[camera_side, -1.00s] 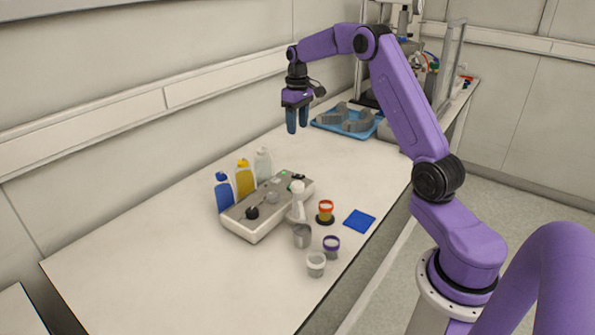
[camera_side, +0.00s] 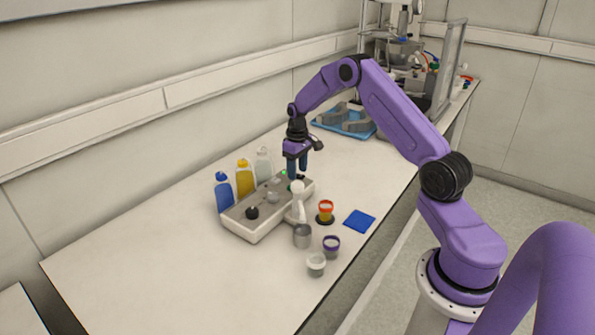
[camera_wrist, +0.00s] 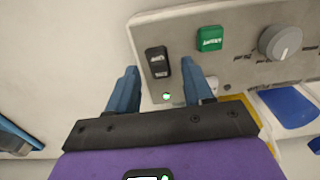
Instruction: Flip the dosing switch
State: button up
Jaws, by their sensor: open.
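The dosing switch looks to be the black rocker (camera_wrist: 158,61) on the grey control box in the wrist view. The box (camera_side: 240,227) stands on the bench in the side view. My gripper (camera_wrist: 160,88) is open, with blue fingers on either side of the rocker's line and nothing between them. In the side view my gripper (camera_side: 298,172) points down over the far end of the box. I cannot tell whether the fingertips touch the panel. A lit green indicator (camera_wrist: 167,96) lies between the fingers, and a green button (camera_wrist: 209,39) and a grey knob (camera_wrist: 280,42) sit to the right.
Blue (camera_side: 223,191), yellow (camera_side: 244,178) and clear (camera_side: 263,165) bottles stand behind the box. A white spray bottle (camera_side: 298,203) and several small cups stand in front. A blue tray (camera_side: 345,123) lies farther back. The bench's left front is clear.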

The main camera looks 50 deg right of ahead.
jog(key=shift+f, duration=0.55)
grip_shut()
jog(key=shift+s+t, duration=0.15)
jog(key=shift+t, duration=0.45)
grip_release()
